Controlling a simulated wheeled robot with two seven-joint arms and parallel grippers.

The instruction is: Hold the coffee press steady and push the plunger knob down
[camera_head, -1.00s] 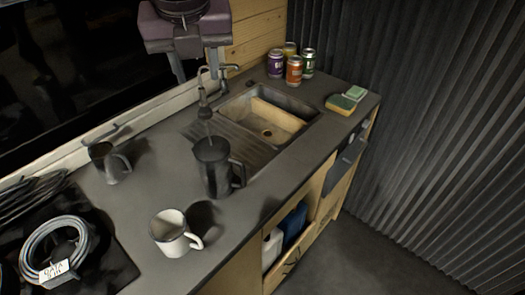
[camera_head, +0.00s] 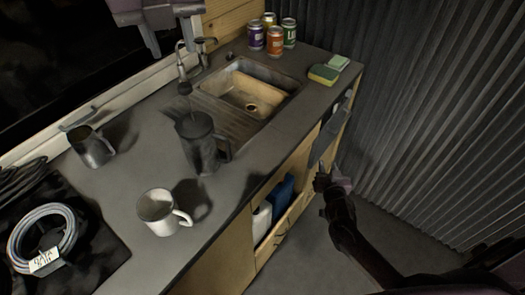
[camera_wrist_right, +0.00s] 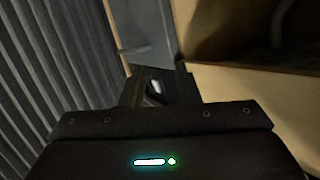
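The coffee press (camera_head: 203,155) is a dark pot standing upright on the counter, its handle towards the right. Its plunger knob (camera_head: 185,88) sits high above the lid on a thin rod, near the tap in the picture. My right gripper (camera_head: 322,180) is out in front of the counter, beside the cabinet front, well right of the press and apart from it.
A white mug (camera_head: 158,213) stands in front of the press, and a dark metal pitcher (camera_head: 92,148) is to its left. The sink (camera_head: 285,92) lies behind right, with cans (camera_head: 274,42) and a sponge (camera_head: 323,75) beyond. Coiled cable (camera_head: 42,238) lies at left.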

